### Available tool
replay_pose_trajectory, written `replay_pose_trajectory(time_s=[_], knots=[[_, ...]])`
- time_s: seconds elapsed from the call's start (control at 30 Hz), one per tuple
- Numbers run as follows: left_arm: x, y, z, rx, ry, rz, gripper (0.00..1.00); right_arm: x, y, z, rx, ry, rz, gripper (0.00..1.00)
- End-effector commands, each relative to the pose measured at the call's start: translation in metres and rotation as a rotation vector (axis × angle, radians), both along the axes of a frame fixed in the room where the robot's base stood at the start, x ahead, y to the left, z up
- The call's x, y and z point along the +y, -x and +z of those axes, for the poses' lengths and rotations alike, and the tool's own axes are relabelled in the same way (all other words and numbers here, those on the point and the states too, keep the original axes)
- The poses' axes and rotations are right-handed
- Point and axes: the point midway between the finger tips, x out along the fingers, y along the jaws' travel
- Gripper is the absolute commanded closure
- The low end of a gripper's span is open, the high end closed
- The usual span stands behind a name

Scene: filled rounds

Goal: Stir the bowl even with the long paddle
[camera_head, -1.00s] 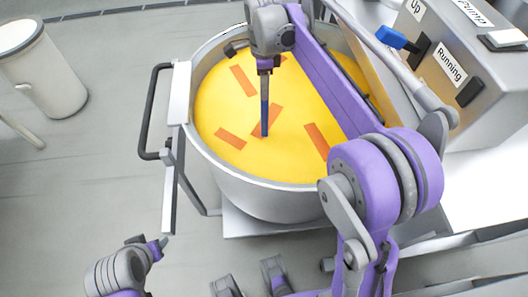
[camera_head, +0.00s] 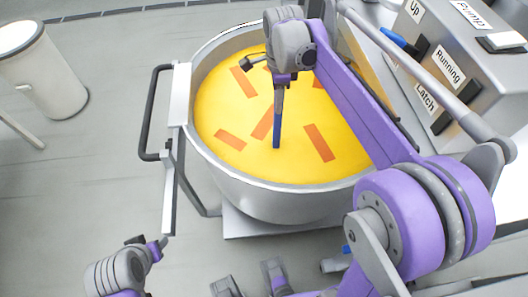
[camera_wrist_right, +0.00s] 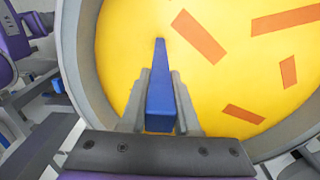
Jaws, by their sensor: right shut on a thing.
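A large steel bowl (camera_head: 265,203) holds a smooth yellow filling (camera_head: 225,110) with several separate orange strips (camera_head: 319,142) on it. My right gripper (camera_head: 284,82) is over the bowl, shut on the long blue paddle (camera_head: 277,128). The paddle points down, its lower end at the yellow filling; how deep it reaches I cannot tell. In the right wrist view the paddle (camera_wrist_right: 160,85) sits between both fingers of the right gripper (camera_wrist_right: 160,105), and the bowl's rim (camera_wrist_right: 78,70) curves at left. My left gripper (camera_head: 155,247) is at lower left, outside the bowl; its jaws are too small to judge.
A dark handle (camera_head: 150,115) on a light frame stands at the bowl's left side. A grey control box (camera_head: 455,65) with labels and a blue lever (camera_head: 397,40) is at upper right. A white bin (camera_head: 45,75) stands far left. The floor between bin and bowl is clear.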

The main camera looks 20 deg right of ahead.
Motion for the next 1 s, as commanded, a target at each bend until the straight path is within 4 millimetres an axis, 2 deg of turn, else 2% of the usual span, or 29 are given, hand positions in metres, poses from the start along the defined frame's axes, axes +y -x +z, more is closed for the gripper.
replay_pose_trajectory(time_s=[0.2, 0.4, 0.57, 1.0], knots=[[0.000, -0.001, 0.011, -0.004, 0.000, 0.000, 0.50, -0.035, -0.025, 0.002, -0.001, 0.000, -0.003, 1.00], [0.000, -0.002, 0.014, -0.005, 0.000, 0.000, 0.50, -0.049, -0.036, 0.001, 0.000, -0.001, 0.000, 1.00], [0.000, -0.003, 0.021, -0.007, 0.000, 0.000, 0.50, -0.042, -0.052, 0.002, -0.001, -0.001, 0.003, 1.00], [0.000, -0.012, 0.059, -0.023, 0.000, 0.000, 0.50, -0.011, -0.129, 0.004, -0.003, -0.001, 0.002, 1.00]])
